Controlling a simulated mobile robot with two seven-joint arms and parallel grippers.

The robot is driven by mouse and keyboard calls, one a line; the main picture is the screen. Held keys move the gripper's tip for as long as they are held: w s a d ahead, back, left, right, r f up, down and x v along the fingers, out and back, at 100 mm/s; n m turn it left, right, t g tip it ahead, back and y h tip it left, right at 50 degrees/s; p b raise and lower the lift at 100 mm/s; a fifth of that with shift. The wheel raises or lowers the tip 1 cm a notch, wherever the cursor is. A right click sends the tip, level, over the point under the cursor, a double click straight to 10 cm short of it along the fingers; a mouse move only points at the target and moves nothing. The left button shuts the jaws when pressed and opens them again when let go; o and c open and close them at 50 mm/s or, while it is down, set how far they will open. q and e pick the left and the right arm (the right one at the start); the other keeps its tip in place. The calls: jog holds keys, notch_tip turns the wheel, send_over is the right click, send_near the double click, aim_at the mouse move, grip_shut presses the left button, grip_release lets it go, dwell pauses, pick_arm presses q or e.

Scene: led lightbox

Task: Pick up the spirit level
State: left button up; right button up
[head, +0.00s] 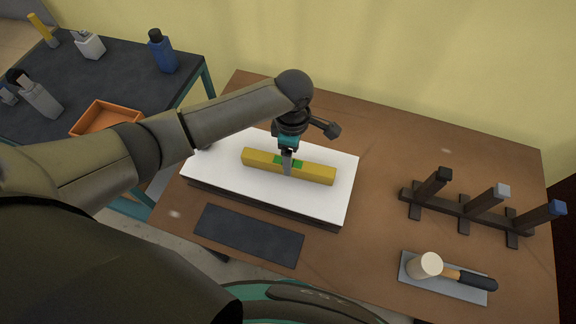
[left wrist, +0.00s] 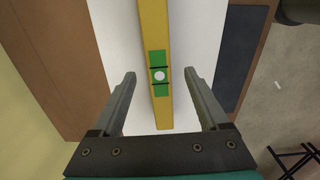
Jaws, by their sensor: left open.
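The spirit level (head: 318,174) is a long yellow bar with a green vial window at its middle. It lies flat on the white lightbox (head: 335,205). My left gripper (head: 288,167) is at the level's middle in the head view, hiding part of the green window. In the left wrist view the level (left wrist: 155,30) runs between the two fingers of my left gripper (left wrist: 160,95). The fingers are open, one on each side, with a gap to the bar on both sides. My right gripper is not in view.
A dark mat (head: 249,235) lies in front of the lightbox. A rack with upright posts (head: 465,208) and a mallet (head: 425,265) on a grey pad stand at the right. A side table at the left holds an orange tray (head: 82,132) and a blue bottle (head: 161,55).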

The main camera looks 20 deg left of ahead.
pick_arm(q)
jog(key=f, duration=0.2)
jog(key=a+f+b, duration=0.1)
jog(key=f, duration=0.1)
jog(key=shift+f, duration=0.15)
jog(key=shift+w+f, duration=0.1)
jog(key=shift+f, duration=0.4)
grip_shut()
